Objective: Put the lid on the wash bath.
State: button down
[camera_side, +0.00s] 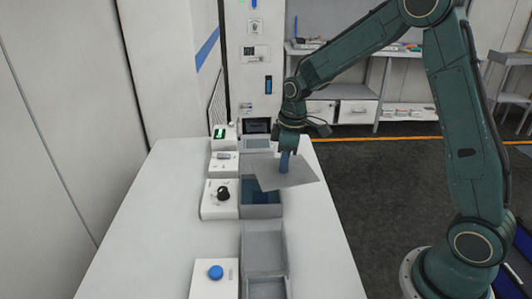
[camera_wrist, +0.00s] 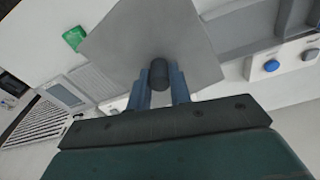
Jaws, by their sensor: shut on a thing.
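My gripper (camera_side: 285,161) is shut on the dark knob (camera_wrist: 159,74) of a flat grey lid (camera_side: 300,176). The wrist view shows the blue fingers on both sides of the knob, with the lid plate (camera_wrist: 150,35) beyond them. In the side view the lid is in the air above the far part of a grey bath holding dark blue liquid (camera_side: 262,191), which I take as the wash bath. The lid looks turned relative to the bath's rim and sticks out to its right. It hides the bath's far end.
An empty-looking grey bath (camera_side: 263,244) stands nearer the camera, with another tray (camera_side: 267,288) in front. Left of the baths are a box with a black knob (camera_side: 223,193) and a box with a blue button (camera_side: 216,272). The white bench (camera_side: 150,230) is clear at left.

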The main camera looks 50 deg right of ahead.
aim_at(272, 177)
jog(key=m, duration=0.1)
jog(key=a+f+m, duration=0.1)
jog(key=a+m, duration=0.1)
jog(key=m, duration=0.1)
jog(key=shift+w+a+f, duration=0.15)
jog(key=shift+w+f, duration=0.05)
jog(key=shift+f, duration=0.1)
jog(key=shift+a+f+m+h, duration=0.25)
jog(key=shift+a+m, duration=0.2)
jog(key=shift+m, duration=0.35)
jog(key=shift+a+f+m+h, duration=0.15)
jog(key=shift+a+f+m, duration=0.2)
jog(key=shift+m, duration=0.45)
jog(key=shift+w+a, duration=0.1)
jog(key=shift+a, duration=0.05)
